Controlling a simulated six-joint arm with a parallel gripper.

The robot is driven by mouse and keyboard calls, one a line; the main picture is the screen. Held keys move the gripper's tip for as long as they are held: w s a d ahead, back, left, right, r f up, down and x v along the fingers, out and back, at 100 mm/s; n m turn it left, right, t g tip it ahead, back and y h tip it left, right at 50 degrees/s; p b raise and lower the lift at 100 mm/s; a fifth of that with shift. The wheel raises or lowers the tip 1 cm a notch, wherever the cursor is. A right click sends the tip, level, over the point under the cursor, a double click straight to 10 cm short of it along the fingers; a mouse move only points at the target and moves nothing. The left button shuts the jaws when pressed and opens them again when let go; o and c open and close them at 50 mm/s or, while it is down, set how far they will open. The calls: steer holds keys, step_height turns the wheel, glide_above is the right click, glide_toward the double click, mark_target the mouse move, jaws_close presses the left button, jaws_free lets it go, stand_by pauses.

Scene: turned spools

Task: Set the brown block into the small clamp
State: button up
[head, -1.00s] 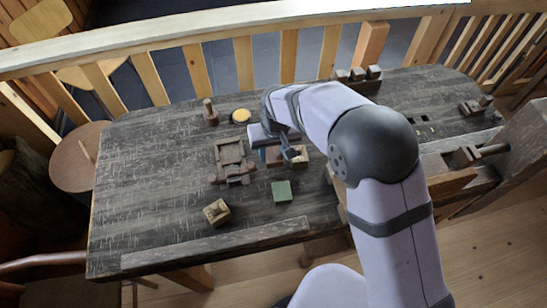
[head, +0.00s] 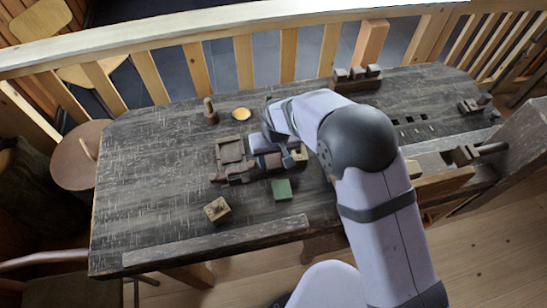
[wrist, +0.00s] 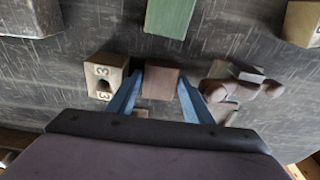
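The brown block (wrist: 160,82) stands between the two blue fingers of my gripper (wrist: 160,80) in the wrist view. Both fingertips are close to its sides; whether they press on it I cannot tell. In the head view my gripper (head: 270,160) is low over the table and the arm largely hides the block. A dark wooden piece with rounded jaws, which looks like the small clamp (head: 236,174), lies left of my gripper in the head view. In the wrist view this clamp (wrist: 241,82) is right of the block and apart from it. Nothing clearly sits in its jaws.
A tan numbered block (wrist: 105,76) is close beside the left finger in the wrist view. A green block (head: 281,190) and another tan block (head: 217,209) lie nearer the front. A shallow tray (head: 231,150), a peg (head: 210,111) and a yellow disc (head: 241,114) are behind.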

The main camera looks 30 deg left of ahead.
mark_target(275, 166)
step_height(275, 166, up, 12)
steer(key=s+d+b, duration=0.1)
steer(key=b, duration=0.1)
steer(key=shift+s+d, duration=0.15)
stand_by(0.6)
steer(key=shift+r, duration=0.15)
